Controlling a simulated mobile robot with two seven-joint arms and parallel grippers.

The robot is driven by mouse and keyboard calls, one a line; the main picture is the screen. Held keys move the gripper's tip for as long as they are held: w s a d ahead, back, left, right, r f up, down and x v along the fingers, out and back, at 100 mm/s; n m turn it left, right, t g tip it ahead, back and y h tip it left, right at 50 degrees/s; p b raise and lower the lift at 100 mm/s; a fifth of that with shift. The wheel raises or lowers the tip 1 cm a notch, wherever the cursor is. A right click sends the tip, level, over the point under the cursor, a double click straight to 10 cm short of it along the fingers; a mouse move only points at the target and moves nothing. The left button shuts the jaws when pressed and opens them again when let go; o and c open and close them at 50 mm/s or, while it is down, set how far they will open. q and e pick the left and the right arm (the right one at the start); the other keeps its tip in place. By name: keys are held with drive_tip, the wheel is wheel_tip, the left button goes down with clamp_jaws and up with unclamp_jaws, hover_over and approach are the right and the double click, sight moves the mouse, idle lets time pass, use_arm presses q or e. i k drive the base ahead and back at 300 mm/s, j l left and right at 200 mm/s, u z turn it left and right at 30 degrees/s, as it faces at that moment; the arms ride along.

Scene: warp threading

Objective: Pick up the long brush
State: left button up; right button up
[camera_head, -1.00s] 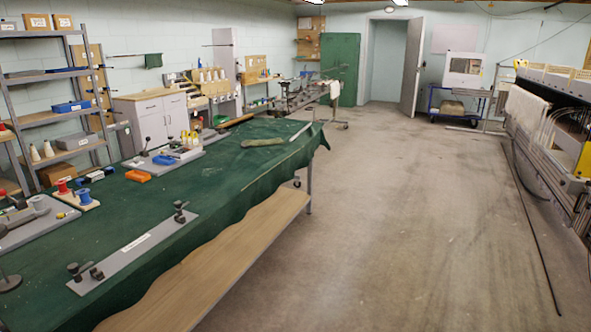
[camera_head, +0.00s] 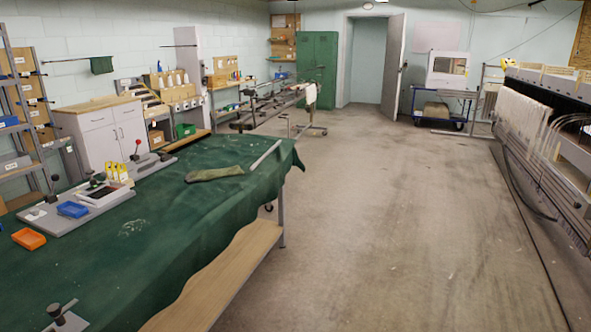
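A long, thin, pale object (camera_head: 265,155), possibly the long brush, lies flat on the green-covered table (camera_head: 165,255) near its far right corner. It is too small to make out bristles. An olive-green rolled or folded item (camera_head: 214,173) lies beside it, to the left. Neither of my grippers shows in the head view.
An orange tray (camera_head: 29,239), a blue tray (camera_head: 72,209) and a grey fixture board (camera_head: 85,205) sit on the table's left. A wooden lower shelf (camera_head: 235,270) runs along its right side. A loom-like machine (camera_head: 545,140) stands at right; the floor between is clear.

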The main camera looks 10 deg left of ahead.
sight(172, 149)
drive_tip(key=i+u, duration=0.1)
drive_tip(key=i, duration=0.75)
drive_tip(key=i+l+u, duration=0.1)
drive_tip(key=i, duration=0.7)
drive_tip(key=i+l+u, duration=0.2)
drive_tip(key=i+u, duration=0.2)
drive_tip(key=i+l+u, duration=0.85)
drive_tip(key=i+l, duration=0.05)
drive_tip(key=i, duration=0.05)
